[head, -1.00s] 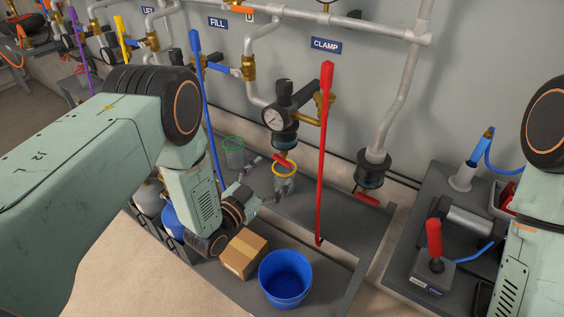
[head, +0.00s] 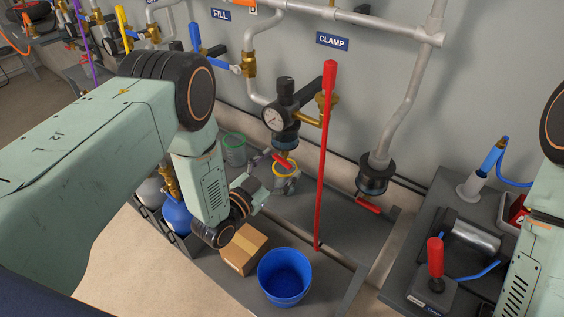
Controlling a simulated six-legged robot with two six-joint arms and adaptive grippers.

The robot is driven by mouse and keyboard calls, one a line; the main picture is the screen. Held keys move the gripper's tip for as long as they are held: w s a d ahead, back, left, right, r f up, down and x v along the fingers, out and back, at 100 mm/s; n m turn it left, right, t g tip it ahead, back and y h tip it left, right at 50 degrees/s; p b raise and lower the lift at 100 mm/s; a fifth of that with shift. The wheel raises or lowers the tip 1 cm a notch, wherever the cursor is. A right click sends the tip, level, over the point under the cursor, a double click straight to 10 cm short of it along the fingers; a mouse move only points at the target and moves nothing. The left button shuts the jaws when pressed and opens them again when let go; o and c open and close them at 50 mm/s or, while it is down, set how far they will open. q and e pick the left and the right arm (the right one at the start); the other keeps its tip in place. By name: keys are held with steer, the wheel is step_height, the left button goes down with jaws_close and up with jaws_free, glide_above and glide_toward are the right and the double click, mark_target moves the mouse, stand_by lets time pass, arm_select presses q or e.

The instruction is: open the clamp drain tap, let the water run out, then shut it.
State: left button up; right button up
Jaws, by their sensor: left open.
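The clamp drain tap has a short red handle (head: 284,162) under the dark bowl of the gauge unit (head: 279,118), below the CLAMP sign (head: 332,41). The handle slants down to the right. I cannot tell whether the tap is open, and I see no water running. A yellow-rimmed clear cup (head: 284,170) is just below it, partly behind my gripper. My left gripper (head: 274,171) is open, its fingers just left of and in front of the tap and cup. I cannot tell whether they touch. My right gripper is out of view; only my right arm shows.
A tall red lever (head: 324,165) stands close right of the tap. Another red-handled drain (head: 368,204) is further right. A green-rimmed cup (head: 234,150) is behind left. A cardboard box (head: 244,249) and blue bucket (head: 285,278) lie in front. A side bench (head: 400,255) is at right.

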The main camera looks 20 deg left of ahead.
arm_select(q)
steer(key=shift+w+a+f, duration=0.1)
steer(key=shift+s+a+r, duration=0.1)
steer(key=shift+s+r, duration=0.1)
steer(key=shift+s, duration=0.05)
steer(key=shift+s+r, duration=0.15)
steer(key=shift+s, duration=0.05)
steer(key=shift+c, duration=1.6)
steer(key=shift+w+f, duration=0.3)
steer(key=shift+w, duration=0.05)
steer(key=c, duration=0.8)
steer(key=shift+f+m, duration=0.1)
steer(key=shift+m, duration=1.3)
steer(key=shift+c, duration=0.2)
